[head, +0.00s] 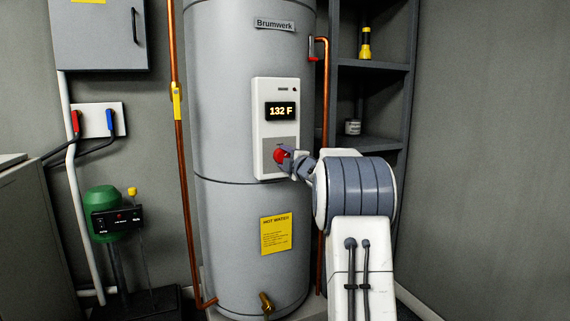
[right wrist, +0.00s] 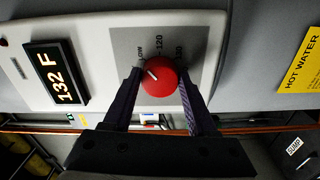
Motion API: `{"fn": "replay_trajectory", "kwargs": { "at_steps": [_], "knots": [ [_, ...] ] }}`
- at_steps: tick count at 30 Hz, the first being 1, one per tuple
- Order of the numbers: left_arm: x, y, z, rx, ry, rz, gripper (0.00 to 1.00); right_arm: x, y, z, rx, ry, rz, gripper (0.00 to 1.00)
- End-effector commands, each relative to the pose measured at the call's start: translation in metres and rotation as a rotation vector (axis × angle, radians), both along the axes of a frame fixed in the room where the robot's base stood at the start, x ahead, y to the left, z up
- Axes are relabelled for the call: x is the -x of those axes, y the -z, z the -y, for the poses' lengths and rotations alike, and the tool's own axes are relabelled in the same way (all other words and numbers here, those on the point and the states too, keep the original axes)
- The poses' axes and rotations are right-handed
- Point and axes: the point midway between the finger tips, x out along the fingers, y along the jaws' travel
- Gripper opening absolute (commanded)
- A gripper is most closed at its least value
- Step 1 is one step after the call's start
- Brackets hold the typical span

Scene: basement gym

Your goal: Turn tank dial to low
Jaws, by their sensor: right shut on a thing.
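The grey tank (head: 225,110) stands in the middle of the head view, with a white control panel (head: 261,100) on its front. The panel's display (head: 280,111) reads 132 F. The red dial (head: 278,156) sits low on the panel; in the right wrist view the dial (right wrist: 158,80) shows a white mark pointing up and left, toward the LOW label (right wrist: 140,53). A 120 label lies above the dial. My right gripper (head: 285,159) is shut on the dial, one finger on each side. My left gripper is not in view.
A copper pipe (head: 181,150) runs up the tank's left side, and another (head: 324,100) its right. Dark shelves (head: 372,66) stand at the right. A green pump (head: 104,205) is at lower left. A yellow notice (head: 276,234) is below the panel.

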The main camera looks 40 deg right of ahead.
Motion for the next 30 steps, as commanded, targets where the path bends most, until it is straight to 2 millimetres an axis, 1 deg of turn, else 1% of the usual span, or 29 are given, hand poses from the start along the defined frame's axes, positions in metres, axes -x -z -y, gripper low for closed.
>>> {"fn": "replay_trajectory", "kwargs": {
  "at_steps": [1,9,23,24,26,27,30],
  "knots": [
    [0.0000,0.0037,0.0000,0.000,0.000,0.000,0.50,0.0003,0.0039,0.0003,0.019,0.001,-0.009,0.02],
    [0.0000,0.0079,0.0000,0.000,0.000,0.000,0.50,0.0002,0.0026,0.0002,0.092,0.001,-0.027,0.02],
    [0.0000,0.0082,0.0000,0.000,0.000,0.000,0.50,0.0001,0.0025,0.0000,0.105,-0.001,-0.031,0.02],
    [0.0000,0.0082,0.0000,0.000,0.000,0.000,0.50,0.0001,0.0025,-0.0001,0.104,0.000,-0.030,0.62],
    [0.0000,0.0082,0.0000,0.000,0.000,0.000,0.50,0.0001,0.0024,-0.0001,0.104,0.000,-0.030,0.85],
    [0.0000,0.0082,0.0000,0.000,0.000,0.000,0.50,0.0000,0.0021,0.0000,0.104,0.000,-0.030,0.88],
    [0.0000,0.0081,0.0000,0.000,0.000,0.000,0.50,0.0000,0.0015,-0.0001,0.104,0.000,-0.028,0.88]
  ]
}}
